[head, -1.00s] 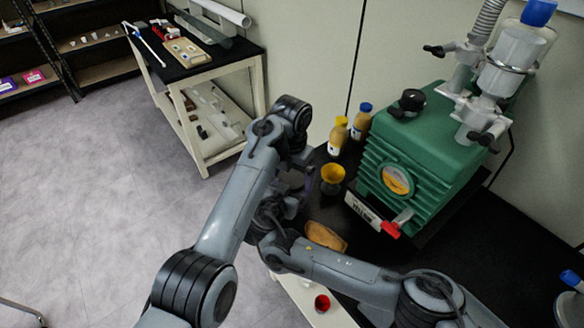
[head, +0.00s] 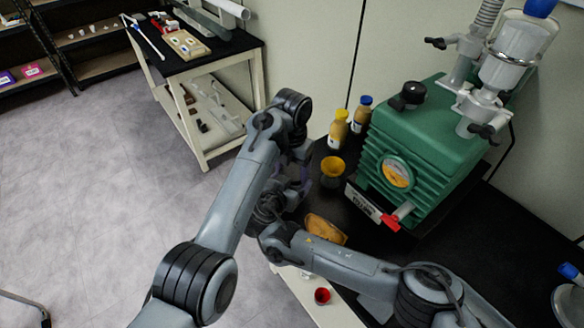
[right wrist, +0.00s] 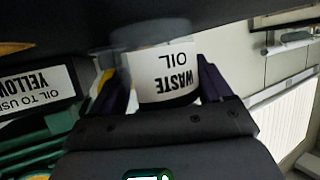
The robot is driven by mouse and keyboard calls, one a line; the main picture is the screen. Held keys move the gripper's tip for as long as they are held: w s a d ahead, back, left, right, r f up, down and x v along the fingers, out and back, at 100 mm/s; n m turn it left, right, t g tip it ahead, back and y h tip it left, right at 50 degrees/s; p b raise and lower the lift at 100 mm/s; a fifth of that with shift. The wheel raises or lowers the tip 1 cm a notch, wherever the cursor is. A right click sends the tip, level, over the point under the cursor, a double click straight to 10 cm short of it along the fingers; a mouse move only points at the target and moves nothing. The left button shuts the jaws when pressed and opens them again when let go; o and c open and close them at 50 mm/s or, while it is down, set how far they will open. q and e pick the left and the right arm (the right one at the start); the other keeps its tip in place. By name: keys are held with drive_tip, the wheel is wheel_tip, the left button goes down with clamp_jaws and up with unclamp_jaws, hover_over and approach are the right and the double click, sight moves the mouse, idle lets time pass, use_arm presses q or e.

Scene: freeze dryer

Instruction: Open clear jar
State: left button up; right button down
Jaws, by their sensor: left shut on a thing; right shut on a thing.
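The clear jar (right wrist: 168,82), with a white "WASTE OIL" label upside down in the picture, sits between the fingers of my right gripper (right wrist: 160,70) in the right wrist view. My right gripper is shut on it. In the head view my left gripper (head: 302,186) points down beside the dark bench, close to the end of my right arm, and is shut. The jar is hidden behind my arms there, so which part of it the left gripper touches cannot be seen. The jar's lid cannot be made out.
A green pump (head: 425,150) stands right of my grippers. A yellow-capped bottle (head: 338,130) and a blue-capped bottle (head: 361,116) stand behind, with a yellow cup (head: 333,171) nearer. A tan piece (head: 325,229) and a red cup (head: 322,296) lie in front.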

use_arm(q)
drive_tip(key=n, duration=0.6)
drive_tip(key=shift+n, duration=0.3)
drive_tip(key=o, duration=1.2)
drive_tip(key=shift+c, duration=0.2)
drive_tip(key=shift+r, duration=2.35)
wheel_tip(320, 180, up, 3)
drive_tip(key=shift+d+r+m, duration=0.1)
drive_tip(key=shift+r+m, duration=0.05)
drive_tip(key=shift+m, duration=0.95)
drive_tip(key=shift+f, duration=3.9)
